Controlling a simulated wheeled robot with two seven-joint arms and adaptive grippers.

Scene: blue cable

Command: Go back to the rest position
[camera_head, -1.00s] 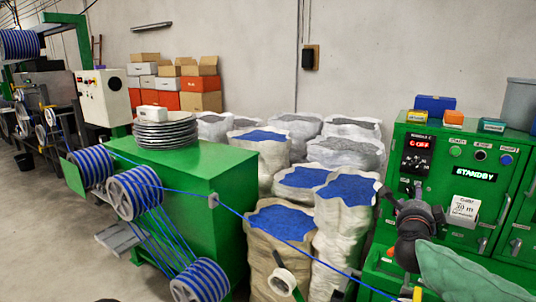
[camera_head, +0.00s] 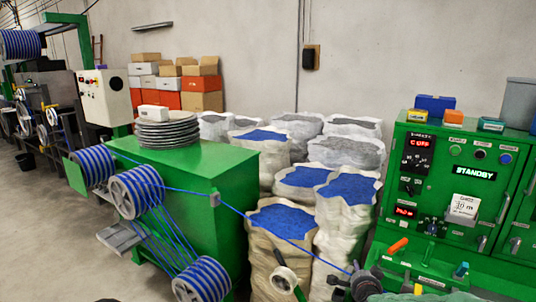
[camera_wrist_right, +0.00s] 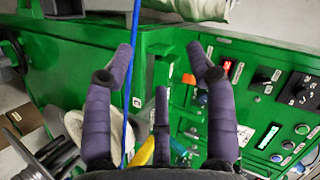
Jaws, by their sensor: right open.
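My right gripper (camera_head: 355,284) is low at the right in the head view, in front of the green control machine (camera_head: 428,190). In the right wrist view the gripper (camera_wrist_right: 160,55) has its dark purple fingers spread apart, with nothing clamped between them. The blue cable (camera_head: 280,236) runs from the striped spools (camera_head: 137,192) down right toward the gripper. In the right wrist view the cable (camera_wrist_right: 134,60) passes close beside the left finger; I cannot tell whether they touch.
White sacks of blue granules (camera_head: 283,221) stand between the green spool machine (camera_head: 222,172) and the control machine. A stack of plates (camera_head: 166,133) is on the spool machine. An orange-handled lever (camera_head: 397,245) stands near the right gripper. The grey floor at left is mostly clear.

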